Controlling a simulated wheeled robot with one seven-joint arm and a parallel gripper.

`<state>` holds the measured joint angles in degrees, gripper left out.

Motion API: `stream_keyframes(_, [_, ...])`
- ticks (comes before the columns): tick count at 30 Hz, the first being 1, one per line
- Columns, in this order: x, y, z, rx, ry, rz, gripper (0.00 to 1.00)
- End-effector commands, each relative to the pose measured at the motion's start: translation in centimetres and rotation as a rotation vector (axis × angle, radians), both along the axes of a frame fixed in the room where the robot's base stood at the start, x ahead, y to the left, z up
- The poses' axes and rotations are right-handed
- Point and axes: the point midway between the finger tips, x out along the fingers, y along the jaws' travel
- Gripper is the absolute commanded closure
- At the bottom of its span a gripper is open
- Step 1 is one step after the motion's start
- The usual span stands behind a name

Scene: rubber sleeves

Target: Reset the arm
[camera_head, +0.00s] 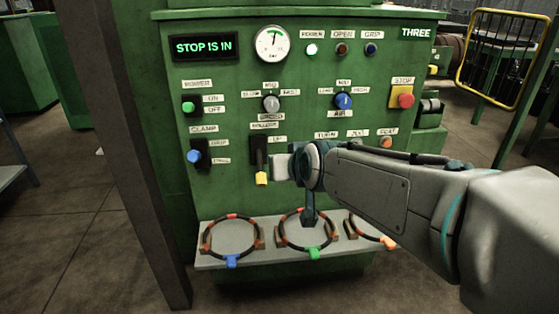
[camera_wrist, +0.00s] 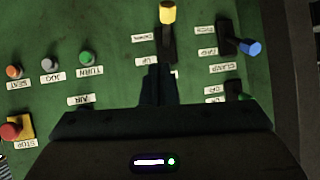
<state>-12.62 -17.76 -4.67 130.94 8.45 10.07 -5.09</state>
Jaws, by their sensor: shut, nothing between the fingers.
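My gripper (camera_wrist: 158,72) shows in the wrist view with its dark fingers together and nothing between them. It is in front of the green control panel (camera_head: 320,115), and its fingertips appear just below the black roller lever in that upside-down picture. That lever has a yellow handle (camera_head: 261,178), which hangs low in the head view; the handle also shows at the top of the wrist view (camera_wrist: 168,13). Whether the fingers touch the lever cannot be told. In the head view my arm comes in from the right and hides the panel's lower right part; the fingertips are not clear there.
The red stop button (camera_head: 405,100) is at the upper right, the blue clamp lever (camera_head: 193,156) at the left. Below, a grey shelf (camera_head: 212,262) holds rings with a blue tab (camera_head: 232,261), a green tab (camera_head: 314,254) and an orange tab (camera_head: 389,243).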

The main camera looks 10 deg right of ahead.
Motion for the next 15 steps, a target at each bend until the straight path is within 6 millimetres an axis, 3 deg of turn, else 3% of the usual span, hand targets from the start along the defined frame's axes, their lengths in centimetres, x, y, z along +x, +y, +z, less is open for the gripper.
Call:
stream_keyframes(8, [-1.0, -0.4, 1.9, -0.008, 0.046, -0.001, 1.0])
stream_keyframes(15, [-4.6, -1.7, 5.5, -0.034, 0.202, -0.013, 1.0])
